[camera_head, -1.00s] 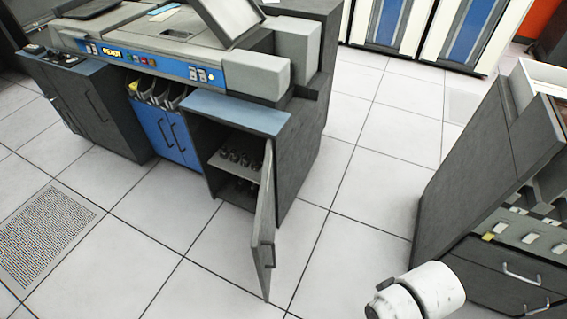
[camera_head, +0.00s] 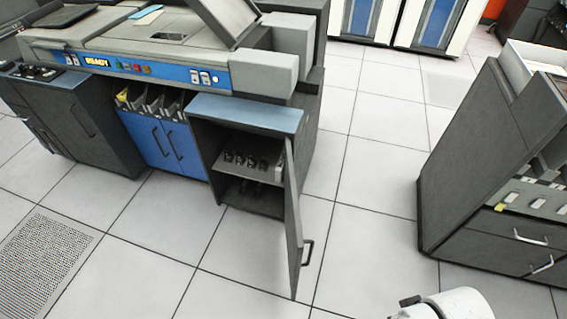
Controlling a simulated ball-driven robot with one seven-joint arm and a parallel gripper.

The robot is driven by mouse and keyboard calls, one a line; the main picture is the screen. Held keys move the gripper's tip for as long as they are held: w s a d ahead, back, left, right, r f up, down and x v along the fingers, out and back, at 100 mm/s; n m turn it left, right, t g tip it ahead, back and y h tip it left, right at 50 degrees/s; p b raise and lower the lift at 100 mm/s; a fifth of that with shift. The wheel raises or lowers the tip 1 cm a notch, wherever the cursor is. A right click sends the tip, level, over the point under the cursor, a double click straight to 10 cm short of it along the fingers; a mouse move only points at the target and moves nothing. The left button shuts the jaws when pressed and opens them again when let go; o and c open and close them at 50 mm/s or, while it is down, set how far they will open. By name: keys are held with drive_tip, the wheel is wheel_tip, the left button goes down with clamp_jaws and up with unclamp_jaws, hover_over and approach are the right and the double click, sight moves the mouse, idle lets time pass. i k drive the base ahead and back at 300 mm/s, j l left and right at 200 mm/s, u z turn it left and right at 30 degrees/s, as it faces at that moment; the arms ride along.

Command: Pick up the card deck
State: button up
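I cannot make out a card deck for certain. Flat card-like pieces, a pale blue one (camera_head: 147,17) and a cream one beside it, lie on top of the grey machine (camera_head: 100,38) at the upper left. Whether they are the deck is unclear. A white rounded part of my arm shows at the bottom right edge. My gripper's fingers are not in view, so what they hold is hidden.
The machine's cabinet door (camera_head: 293,225) stands open into the aisle; several small dark items (camera_head: 245,160) sit on the shelf inside. A dark drawer cabinet (camera_head: 470,150) stands at the right. The tiled floor (camera_head: 365,200) between them is clear.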

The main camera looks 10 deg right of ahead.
sight(280, 168)
drive_tip(key=i+j+u, duration=0.25)
drive_tip(key=u, duration=0.2)
drive_tip(key=i+j+u, duration=0.2)
drive_tip(key=u, duration=0.25)
drive_tip(key=i+j+u, duration=0.1)
drive_tip(key=i+u, duration=0.35)
drive_tip(key=i+j+u, duration=0.1)
drive_tip(key=i+u, duration=0.15)
drive_tip(key=i, duration=0.25)
drive_tip(key=i+z, duration=0.25)
drive_tip(key=z, duration=0.2)
drive_tip(key=i+z, duration=0.25)
drive_tip(key=z, duration=0.2)
drive_tip(key=i+l+z, duration=0.15)
drive_tip(key=z, duration=0.25)
drive_tip(key=i+z, duration=0.35)
drive_tip(key=i+l+z, duration=0.1)
drive_tip(key=z, duration=0.3)
drive_tip(key=i, duration=0.05)
